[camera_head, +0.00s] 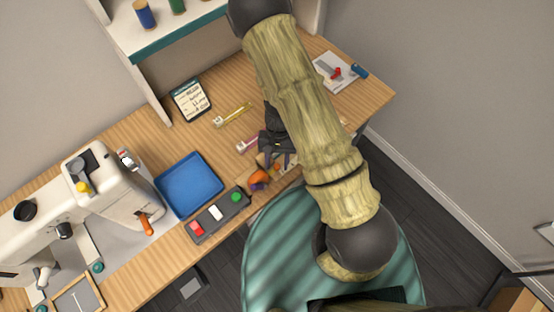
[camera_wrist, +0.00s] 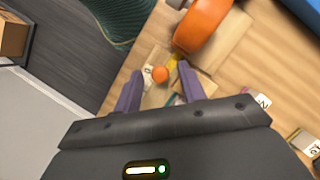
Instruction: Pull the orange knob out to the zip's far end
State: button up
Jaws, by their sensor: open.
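The orange knob (camera_wrist: 160,74) is a small round ball in the wrist view. It shows between the tips of my gripper (camera_wrist: 161,70), whose two purple fingers stand apart on either side of it. I cannot tell whether the fingers touch it. A pale strip lies under and beside the knob, but my gripper hides much of it, so the zip's run and its far end cannot be made out. In the head view my gripper (camera_head: 278,160) points down over the bench near its front edge, with a small orange spot below it.
A larger orange rounded thing (camera_wrist: 203,25) sits on wood close beside the fingers; it also shows in the head view (camera_head: 258,178). A blue tray (camera_head: 189,184), a button box (camera_head: 218,214) and a sewing machine (camera_head: 105,190) stand left. Yellow and pink strips lie behind.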

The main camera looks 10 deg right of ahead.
grip_shut()
jog(key=w+d, duration=0.2)
jog(key=d, duration=0.1)
jog(key=w+d, duration=0.2)
jog(key=d, duration=0.1)
jog(key=w+d, duration=0.3)
jog(key=d, duration=0.1)
jog(key=shift+d, duration=0.1)
grip_release()
jog(key=shift+r, duration=0.1)
